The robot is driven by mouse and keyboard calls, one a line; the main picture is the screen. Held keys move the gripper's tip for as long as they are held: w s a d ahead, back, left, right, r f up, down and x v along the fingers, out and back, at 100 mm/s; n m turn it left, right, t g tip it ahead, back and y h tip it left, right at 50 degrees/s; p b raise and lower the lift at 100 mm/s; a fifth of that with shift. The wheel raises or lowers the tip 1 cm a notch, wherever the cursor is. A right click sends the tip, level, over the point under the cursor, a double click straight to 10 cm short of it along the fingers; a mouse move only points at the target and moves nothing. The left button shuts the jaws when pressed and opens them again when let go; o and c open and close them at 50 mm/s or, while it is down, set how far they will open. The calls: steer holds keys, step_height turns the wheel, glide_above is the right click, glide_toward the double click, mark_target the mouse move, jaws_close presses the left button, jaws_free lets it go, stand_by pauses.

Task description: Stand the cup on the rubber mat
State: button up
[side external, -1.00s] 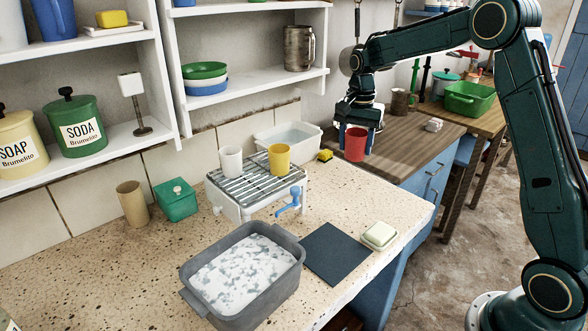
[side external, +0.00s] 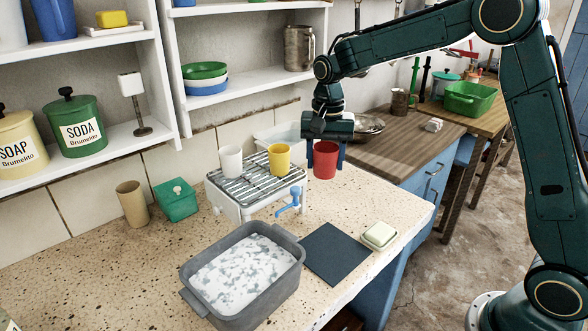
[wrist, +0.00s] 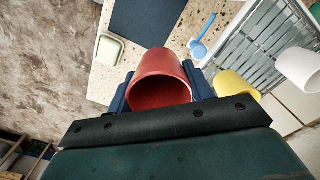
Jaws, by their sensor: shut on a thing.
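My gripper (side external: 325,160) is shut on a red cup (side external: 325,162), with a blue finger on each side of it. The cup is held upright in the air, right of the drying rack, above the stone counter. In the wrist view the red cup (wrist: 160,80) sits between the blue fingers, its open mouth facing the camera. The dark rubber mat (side external: 336,254) lies flat and bare on the counter, in front of and below the cup. Part of the mat (wrist: 148,25) also shows in the wrist view.
A soap dish (side external: 379,236) sits beside the mat on the right, and a grey basin (side external: 292,285) with suds on the left.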

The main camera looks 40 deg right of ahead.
steer(key=shift+n, duration=0.4)
steer(key=a+f, duration=0.1)
steer(key=f, duration=0.9)
steer(key=a+f, duration=0.1)
steer(key=f, duration=0.4)
steer(key=shift+s+a+f, duration=0.3)
steer(key=shift+a+f, duration=0.05)
steer(key=shift+f, duration=0.1)
steer(key=shift+f, duration=2.05)
steer(key=o, duration=1)
steer(key=shift+f, duration=0.1)
